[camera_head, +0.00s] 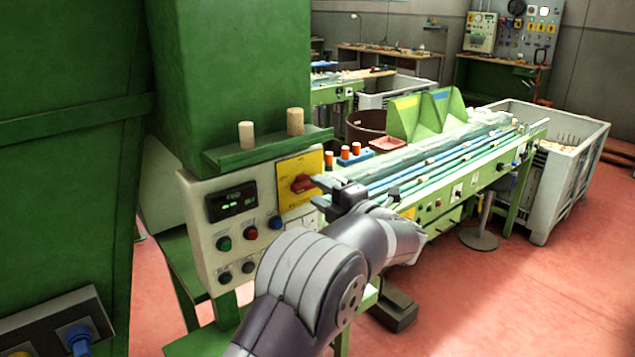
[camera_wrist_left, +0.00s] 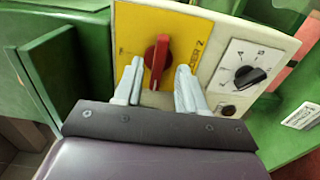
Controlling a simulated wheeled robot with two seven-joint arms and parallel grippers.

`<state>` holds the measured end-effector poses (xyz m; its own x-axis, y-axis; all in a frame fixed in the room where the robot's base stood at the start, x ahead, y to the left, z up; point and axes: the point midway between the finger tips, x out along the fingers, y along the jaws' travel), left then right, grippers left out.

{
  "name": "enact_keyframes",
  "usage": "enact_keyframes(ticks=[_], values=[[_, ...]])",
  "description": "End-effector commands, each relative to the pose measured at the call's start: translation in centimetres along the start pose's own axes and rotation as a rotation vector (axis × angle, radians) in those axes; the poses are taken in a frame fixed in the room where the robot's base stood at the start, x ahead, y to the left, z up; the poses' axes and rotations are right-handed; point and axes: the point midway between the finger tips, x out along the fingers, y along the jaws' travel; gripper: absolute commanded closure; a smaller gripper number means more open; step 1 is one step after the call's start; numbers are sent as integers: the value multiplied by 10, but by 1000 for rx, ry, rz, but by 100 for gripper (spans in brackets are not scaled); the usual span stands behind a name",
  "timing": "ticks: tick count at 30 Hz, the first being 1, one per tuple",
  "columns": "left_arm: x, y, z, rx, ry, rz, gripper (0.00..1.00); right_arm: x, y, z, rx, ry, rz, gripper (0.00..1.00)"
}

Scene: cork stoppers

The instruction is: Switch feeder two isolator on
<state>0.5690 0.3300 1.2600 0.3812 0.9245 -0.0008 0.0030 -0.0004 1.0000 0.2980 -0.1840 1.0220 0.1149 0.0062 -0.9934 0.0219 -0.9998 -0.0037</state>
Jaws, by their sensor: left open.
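The feeder two isolator is a red rotary handle (camera_head: 301,184) on a yellow plate (camera_head: 288,166) at the right of the grey control box. In the head view the left gripper (camera_head: 318,191) is just right of the handle. My right gripper is not in view.
The control box (camera_head: 196,215) has a dark display (camera_head: 232,202) and several push buttons. Two corks stand on the green ledge (camera_head: 262,150) above. A black selector knob (camera_wrist_left: 250,75) sits beside the yellow plate. A conveyor table (camera_head: 450,170) stretches away right.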

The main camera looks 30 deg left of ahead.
Motion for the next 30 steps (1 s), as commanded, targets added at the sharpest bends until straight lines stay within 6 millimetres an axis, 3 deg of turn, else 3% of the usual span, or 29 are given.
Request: enact_keyframes(ticks=[4,12,14,16,17,30], values=[[15,1,0,0,0,0,60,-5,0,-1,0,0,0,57],[17,0,0,0,-1,1,60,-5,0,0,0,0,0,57],[17,0,0,0,-1,1,76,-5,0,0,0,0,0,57],[17,0,0,0,-1,1,99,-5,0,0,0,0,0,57],[17,0,0,0,-1,1,100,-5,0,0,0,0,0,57],[17,1,0,71,0,0,100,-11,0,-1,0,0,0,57]])
